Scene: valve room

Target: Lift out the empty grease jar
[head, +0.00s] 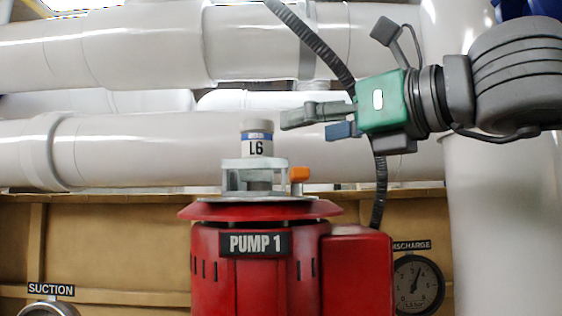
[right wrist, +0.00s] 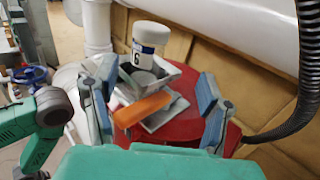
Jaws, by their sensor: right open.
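An orange tab (head: 299,174) sits at the holder's right side. My right gripper (head: 306,124) is open and empty, up and to the right of the jar, pointing left. In the right wrist view the jar (right wrist: 149,38) shows beyond the open fingers (right wrist: 155,98), with the orange tab (right wrist: 143,109) nearer. Whether the jar is empty cannot be seen. My left gripper is not in view.
The red pump (head: 240,275) carries a "PUMP 1" plate. Large white pipes (head: 130,150) run behind the jar, and a thick vertical pipe (head: 490,220) stands at right. A black corrugated hose (head: 379,190) hangs behind my right gripper. Gauges (head: 418,284) flank the pump.

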